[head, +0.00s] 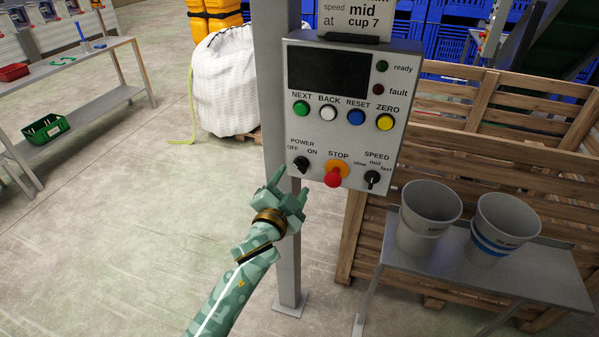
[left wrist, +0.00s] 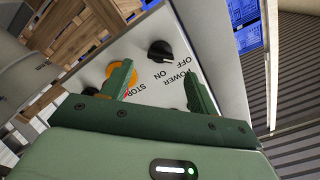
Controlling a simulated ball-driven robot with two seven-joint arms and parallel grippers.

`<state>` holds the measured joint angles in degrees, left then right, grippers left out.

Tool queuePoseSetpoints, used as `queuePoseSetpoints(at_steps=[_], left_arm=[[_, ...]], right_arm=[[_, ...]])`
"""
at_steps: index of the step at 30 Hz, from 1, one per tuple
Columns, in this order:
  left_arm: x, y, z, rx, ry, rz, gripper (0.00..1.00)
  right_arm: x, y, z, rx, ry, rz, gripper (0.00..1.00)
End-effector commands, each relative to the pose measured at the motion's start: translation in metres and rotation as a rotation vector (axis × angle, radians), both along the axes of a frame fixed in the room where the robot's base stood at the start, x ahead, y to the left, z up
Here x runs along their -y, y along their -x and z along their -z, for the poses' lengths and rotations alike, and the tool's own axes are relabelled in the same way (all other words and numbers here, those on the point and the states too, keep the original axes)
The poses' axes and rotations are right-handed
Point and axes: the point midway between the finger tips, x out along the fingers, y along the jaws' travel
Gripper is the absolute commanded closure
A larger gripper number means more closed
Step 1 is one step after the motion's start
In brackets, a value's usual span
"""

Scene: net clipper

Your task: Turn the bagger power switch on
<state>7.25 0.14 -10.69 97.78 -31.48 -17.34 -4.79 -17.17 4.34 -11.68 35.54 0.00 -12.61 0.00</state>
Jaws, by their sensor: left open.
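The bagger control box (head: 345,110) is a light grey panel on a post. Its black POWER knob (head: 302,163) sits at the lower left, between the OFF and ON labels; its exact setting is hard to read. My left gripper (head: 288,185) is open and empty, just below and left of the knob. In the left wrist view, the knob (left wrist: 160,51) shows beyond the gap between the two green fingers (left wrist: 160,88), apart from them. My right gripper is not in view.
The red STOP button (head: 334,178) is close to the right of the POWER knob, with the SPEED knob (head: 372,178) further right. The post (head: 287,250) stands below the box. Two buckets (head: 430,215) stand on a grey bench at the right, before a wooden crate (head: 480,120).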

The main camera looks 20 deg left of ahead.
Motion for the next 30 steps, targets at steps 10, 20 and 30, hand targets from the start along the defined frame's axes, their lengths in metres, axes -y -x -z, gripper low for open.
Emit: queuePoseSetpoints(at_steps=[10, 20, 30], left_arm=[[0.002, -0.053, 0.001, 0.0, 0.001, 0.0, 0.4], [0.002, -0.056, 0.0, -0.001, 0.001, 0.0, 0.4], [0.002, -0.056, 0.001, -0.001, -0.002, 0.0, 0.85]], right_arm=[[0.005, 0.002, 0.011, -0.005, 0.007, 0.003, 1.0], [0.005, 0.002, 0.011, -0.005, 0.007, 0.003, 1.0], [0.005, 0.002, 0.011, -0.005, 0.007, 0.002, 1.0]])
